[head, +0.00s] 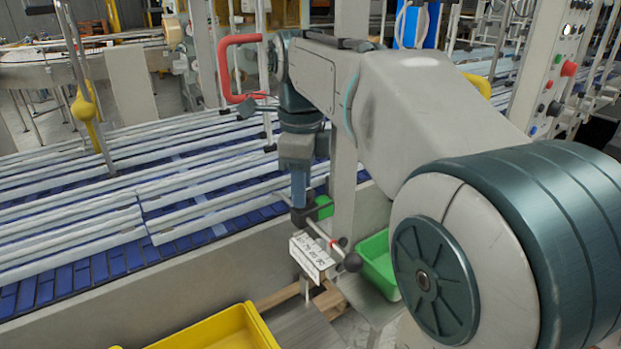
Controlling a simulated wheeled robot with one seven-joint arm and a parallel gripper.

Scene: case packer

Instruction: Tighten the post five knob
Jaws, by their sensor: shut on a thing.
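My gripper (298,200) points down at the near edge of the conveyor, in the middle of the head view. It is shut on a small black knob (303,216) at the upper end of a thin metal rod assembly. The fingers hide part of this knob, and its thread and how tight it sits do not show. A white label plate (312,254) with black print, too small to read surely, stands just below it. A metal rod (319,233) with a red ring runs from the knob down to the right, towards a dark ball (352,262).
The conveyor (100,262) with blue slats and pale rails fills the left. A yellow bin (218,330) stands at the front and a green bin (378,262) right of the rod. A grey upright post (346,190) stands close behind my gripper. A control panel (556,75) is at upper right.

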